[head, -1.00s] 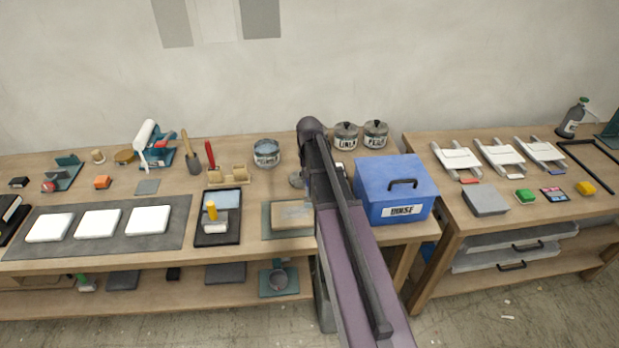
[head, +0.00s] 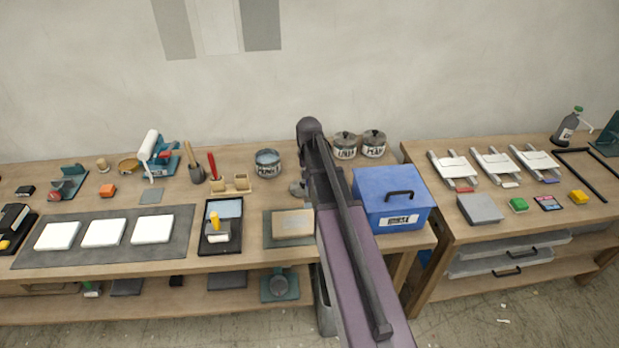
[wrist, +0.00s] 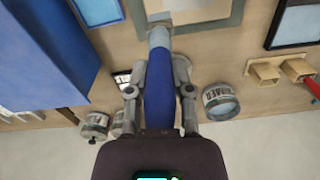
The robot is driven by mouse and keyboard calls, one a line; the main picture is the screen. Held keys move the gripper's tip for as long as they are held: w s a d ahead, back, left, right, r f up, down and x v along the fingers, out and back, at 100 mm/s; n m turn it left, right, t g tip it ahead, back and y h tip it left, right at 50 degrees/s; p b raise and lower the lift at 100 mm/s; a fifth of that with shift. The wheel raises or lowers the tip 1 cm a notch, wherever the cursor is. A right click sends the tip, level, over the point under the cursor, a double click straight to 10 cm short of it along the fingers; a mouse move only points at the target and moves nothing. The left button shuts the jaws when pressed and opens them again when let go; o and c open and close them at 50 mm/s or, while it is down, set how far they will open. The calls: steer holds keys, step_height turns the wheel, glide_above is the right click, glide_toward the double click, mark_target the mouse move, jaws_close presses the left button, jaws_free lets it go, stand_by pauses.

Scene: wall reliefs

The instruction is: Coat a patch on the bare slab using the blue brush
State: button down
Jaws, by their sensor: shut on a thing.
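In the wrist view my gripper (wrist: 160,78) is shut on the blue handle of the brush (wrist: 159,100). Its grey ferrule and head point to the top of the picture, toward the bare slab (wrist: 182,6). Whether the tip touches the slab I cannot tell. In the head view the tan slab (head: 287,227) lies on a grey-green mat (head: 269,240) left of my arm, with a greyer area on its right part. My arm hides the gripper and brush there.
A blue box (head: 393,187) stands close right of my arm. Two lidded jars (head: 345,146) are behind it. An open tin (head: 268,162), a black tray (head: 209,245) and three white slabs (head: 104,233) are to the left. A gap separates the two tables.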

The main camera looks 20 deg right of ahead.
step_height(320, 180, up, 3)
steer(key=p, duration=0.3)
stand_by(0.4)
stand_by(0.7)
steer(key=w+a, duration=0.1)
steer(key=a, duration=1)
steer(key=shift+f+b, duration=0.45)
steer(key=shift+f, duration=0.15)
